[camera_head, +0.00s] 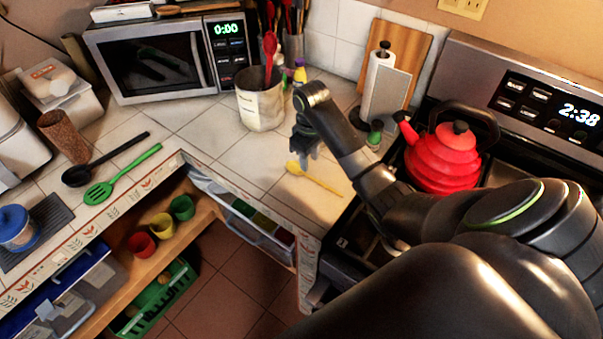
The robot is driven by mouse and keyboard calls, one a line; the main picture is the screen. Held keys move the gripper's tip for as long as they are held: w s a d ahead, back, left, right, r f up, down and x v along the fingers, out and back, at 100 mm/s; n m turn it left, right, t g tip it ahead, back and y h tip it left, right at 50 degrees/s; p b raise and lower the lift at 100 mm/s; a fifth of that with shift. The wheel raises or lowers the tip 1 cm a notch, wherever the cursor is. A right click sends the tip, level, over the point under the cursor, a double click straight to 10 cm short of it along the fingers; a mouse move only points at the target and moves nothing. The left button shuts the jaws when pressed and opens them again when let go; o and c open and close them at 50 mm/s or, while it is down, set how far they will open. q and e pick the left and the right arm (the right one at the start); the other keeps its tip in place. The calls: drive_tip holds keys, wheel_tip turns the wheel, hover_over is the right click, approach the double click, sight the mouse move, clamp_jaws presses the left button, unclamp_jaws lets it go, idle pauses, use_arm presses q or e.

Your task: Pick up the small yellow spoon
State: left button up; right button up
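The small yellow spoon (318,181) lies on the white tiled counter (212,128) near the corner by the stove. Its bowl end points to the upper left and its handle runs to the lower right. My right gripper (305,153) hangs just above and behind the spoon's bowl end, pointing down. It appears apart from the spoon, and whether its fingers are open or shut is too small to tell. My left gripper is not in view.
A red kettle (441,160) stands on the stove, right of my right arm. A cream utensil pot (261,105) and paper towel holder (379,88) stand behind the gripper. A green slotted spatula (103,190) and black spoon (85,172) lie left. Open drawers show below the counter edge.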

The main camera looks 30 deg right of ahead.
sight(308, 176)
drive_tip(key=f, duration=0.2)
drive_tip(key=f+p, duration=0.1)
drive_tip(key=shift+s+a+f, duration=0.2)
drive_tip(key=shift+a+f, duration=0.05)
drive_tip(key=shift+f, duration=0.6)
clamp_jaws()
